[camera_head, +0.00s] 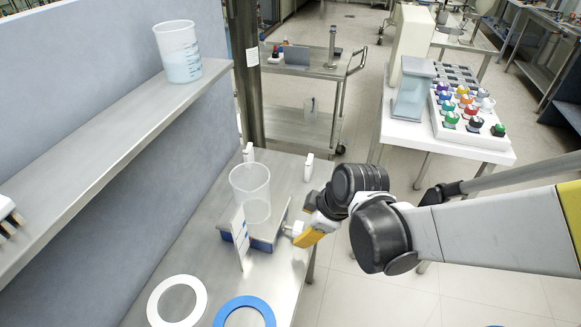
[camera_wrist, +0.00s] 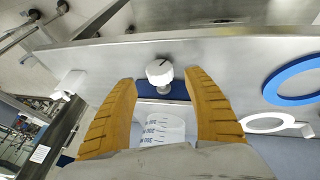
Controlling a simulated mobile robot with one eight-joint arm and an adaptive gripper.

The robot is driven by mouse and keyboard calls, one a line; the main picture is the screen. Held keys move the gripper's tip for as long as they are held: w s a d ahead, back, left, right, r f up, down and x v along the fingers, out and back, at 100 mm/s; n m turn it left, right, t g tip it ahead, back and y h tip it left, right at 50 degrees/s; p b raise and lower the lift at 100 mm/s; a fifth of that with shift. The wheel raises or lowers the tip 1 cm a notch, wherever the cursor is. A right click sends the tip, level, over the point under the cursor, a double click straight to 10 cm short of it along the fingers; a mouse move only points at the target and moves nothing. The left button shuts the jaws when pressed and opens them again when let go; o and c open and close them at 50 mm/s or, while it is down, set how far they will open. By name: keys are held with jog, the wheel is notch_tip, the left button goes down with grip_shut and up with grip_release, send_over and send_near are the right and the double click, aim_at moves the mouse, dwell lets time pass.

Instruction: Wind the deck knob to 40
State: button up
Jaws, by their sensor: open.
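The deck knob (camera_head: 294,229) is a small white knob on the side of a low metal and blue deck unit (camera_head: 233,237) on the bench. In the wrist view the knob (camera_wrist: 159,71) shows its round white face, with a dark mark near its upper edge; I cannot read a setting. My gripper (camera_head: 304,234) reaches it from the right. In the wrist view the yellow fingers of my gripper (camera_wrist: 162,83) are open, one on each side of the knob, with gaps to both. A clear beaker (camera_head: 250,186) stands on the deck.
A white upright plate with blue marks (camera_head: 241,238) stands before the deck. A white ring (camera_head: 153,306) and a blue ring (camera_head: 218,316) lie on the bench. A shelf (camera_head: 120,130) with another beaker (camera_head: 178,52) overhangs at left. Open floor lies to the right.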

aim_at(303, 224)
jog(key=b+x, duration=0.1)
jog(key=x, duration=0.4)
jog(key=shift+b, duration=0.4)
jog(key=shift+r, duration=0.1)
jog(key=shift+c, duration=0.6)
jog(key=c, duration=1.1)
jog(key=shift+o, duration=0.2)
jog(key=shift+g, duration=0.5)
jog(key=shift+w+m+g+y, duration=0.1)
jog(key=shift+m+g+y, duration=0.25)
jog(key=shift+g, duration=0.45)
jog(key=shift+m+g+y, duration=0.25)
jog(key=shift+g+y, duration=0.3)
jog(key=shift+g, duration=0.75)
